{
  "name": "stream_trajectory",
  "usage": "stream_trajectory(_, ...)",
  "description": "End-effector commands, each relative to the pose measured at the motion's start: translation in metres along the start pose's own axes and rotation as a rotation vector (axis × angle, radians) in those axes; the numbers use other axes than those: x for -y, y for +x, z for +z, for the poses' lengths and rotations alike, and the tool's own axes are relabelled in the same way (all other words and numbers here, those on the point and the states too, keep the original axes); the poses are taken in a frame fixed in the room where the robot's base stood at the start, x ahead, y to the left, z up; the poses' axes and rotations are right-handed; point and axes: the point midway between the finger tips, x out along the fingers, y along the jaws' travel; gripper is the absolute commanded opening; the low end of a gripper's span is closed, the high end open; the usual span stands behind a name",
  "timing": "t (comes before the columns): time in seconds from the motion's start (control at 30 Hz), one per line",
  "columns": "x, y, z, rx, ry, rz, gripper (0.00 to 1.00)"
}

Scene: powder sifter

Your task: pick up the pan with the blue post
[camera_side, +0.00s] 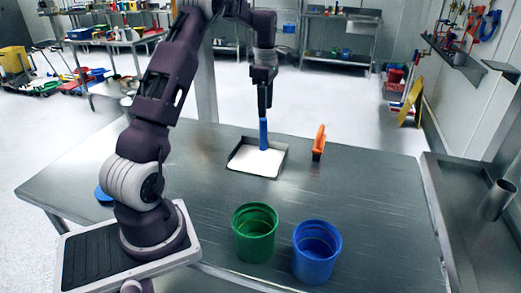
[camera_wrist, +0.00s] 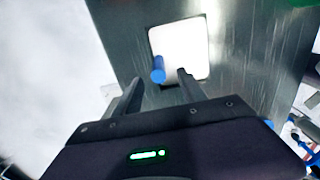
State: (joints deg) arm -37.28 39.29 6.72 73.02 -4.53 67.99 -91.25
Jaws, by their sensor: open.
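The pan (camera_side: 248,165) lies on the metal table, a dark shallow tray with a white content, and its blue post (camera_side: 263,135) stands upright from it. My gripper (camera_side: 265,108) points down at the top of the post in the side view. In the wrist view the pan (camera_wrist: 206,50) shows its white inside, and the blue post (camera_wrist: 158,70) appears just beyond and between the two fingers of my gripper (camera_wrist: 158,84). The fingers are spread apart. I cannot tell whether they touch the post.
An orange-handled tool (camera_side: 319,143) stands right of the pan. A green bucket (camera_side: 254,240) and a blue bucket (camera_side: 315,258) stand at the table's front. A blue round object (camera_side: 103,195) lies at the left, partly behind my arm. The table (camera_side: 370,190) is clear at the right.

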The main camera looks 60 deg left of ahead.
Motion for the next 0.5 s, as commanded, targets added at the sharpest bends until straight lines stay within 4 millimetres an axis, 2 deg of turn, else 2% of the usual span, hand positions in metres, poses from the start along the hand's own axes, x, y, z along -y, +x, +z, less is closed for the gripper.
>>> stream_trajectory(0.3, -0.004, 0.053, -0.008, 0.002, 0.005, -0.004, 0.48)
stream_trajectory(0.5, -0.005, 0.063, -0.008, 0.001, 0.007, 0.002, 0.48)
